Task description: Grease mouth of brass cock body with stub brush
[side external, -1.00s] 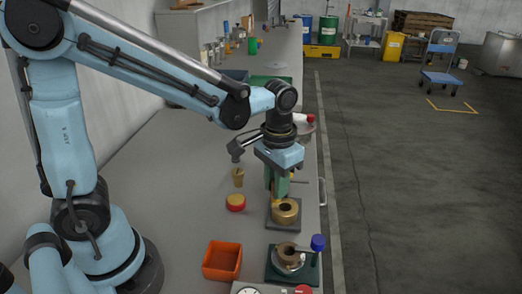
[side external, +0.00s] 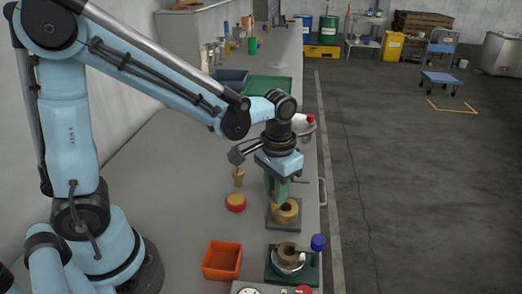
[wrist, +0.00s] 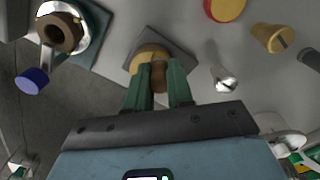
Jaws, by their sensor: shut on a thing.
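The brass cock body (side external: 291,215) sits on a grey square plate on the bench, its dark round mouth facing up. It also shows in the wrist view (wrist: 148,53), just beyond my fingertips. My gripper (side external: 276,200) points down over its mouth, at its left side in the side view. Its green fingers are shut on a small brown stub brush (wrist: 158,76), which shows between them in the wrist view. The fingers hide much of the brush. The brush end is at or very near the mouth; I cannot tell whether it touches.
A red and yellow tin (side external: 236,202) and a tan plug (side external: 238,177) stand left of the body. An orange tray (side external: 221,260) lies in front. A green-based fixture (side external: 290,265) with a blue knob (side external: 318,242) is close in front. A rail runs along the right bench edge.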

